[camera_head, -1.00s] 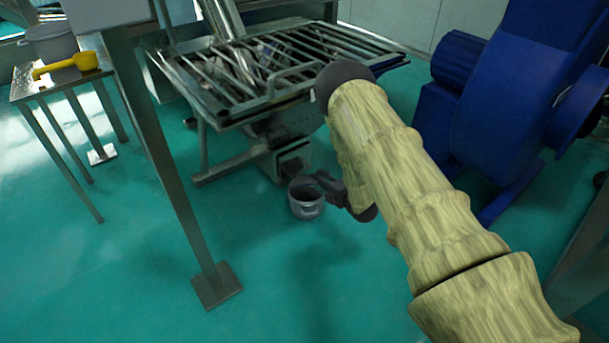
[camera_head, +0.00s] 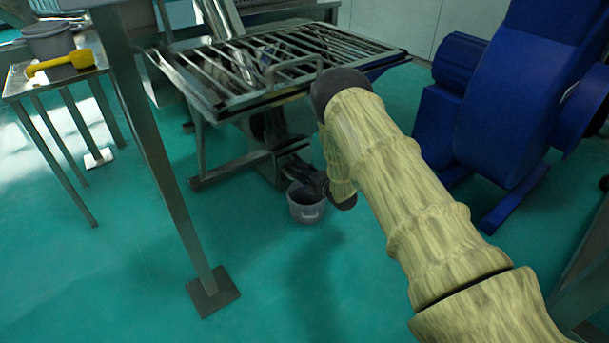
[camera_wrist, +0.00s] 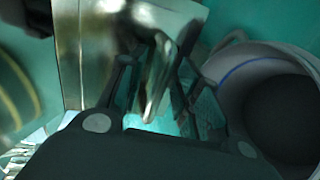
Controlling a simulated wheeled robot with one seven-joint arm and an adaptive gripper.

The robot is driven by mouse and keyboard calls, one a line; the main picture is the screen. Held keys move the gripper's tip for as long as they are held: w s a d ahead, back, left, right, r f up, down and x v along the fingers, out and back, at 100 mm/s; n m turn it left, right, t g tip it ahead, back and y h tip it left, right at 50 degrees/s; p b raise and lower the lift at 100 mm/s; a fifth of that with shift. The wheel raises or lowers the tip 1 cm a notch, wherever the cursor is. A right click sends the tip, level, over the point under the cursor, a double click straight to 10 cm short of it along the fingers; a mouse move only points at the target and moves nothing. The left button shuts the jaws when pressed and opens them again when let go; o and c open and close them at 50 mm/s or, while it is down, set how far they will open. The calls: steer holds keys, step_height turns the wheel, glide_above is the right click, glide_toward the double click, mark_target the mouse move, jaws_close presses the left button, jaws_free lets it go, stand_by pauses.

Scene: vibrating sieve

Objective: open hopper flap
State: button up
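The vibrating sieve's barred top (camera_head: 265,70) stands at the upper middle of the head view. Its dark outlet (camera_head: 285,150) is below, partly hidden by my gripper. My gripper (camera_head: 305,177) is at this outlet, just above a grey bucket (camera_head: 306,208) on the floor. In the wrist view, a shiny metal lever-like piece (camera_wrist: 156,80) lies between the two fingers of my gripper (camera_wrist: 158,72). The fingers look apart, with a gap beside the piece. A metal plate (camera_wrist: 90,50) is behind it. The bucket (camera_wrist: 225,85) shows at the right. Whether the fingers touch metal is unclear.
A blue machine (camera_head: 520,100) stands at the right. A steel post (camera_head: 165,160) with a foot plate stands left of the sieve. A side table (camera_head: 20,88) at the left holds a yellow scoop (camera_head: 62,64) and a grey pot (camera_head: 48,40). The front floor is clear.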

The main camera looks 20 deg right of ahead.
jaws_close()
steer(key=shift+r, duration=0.1)
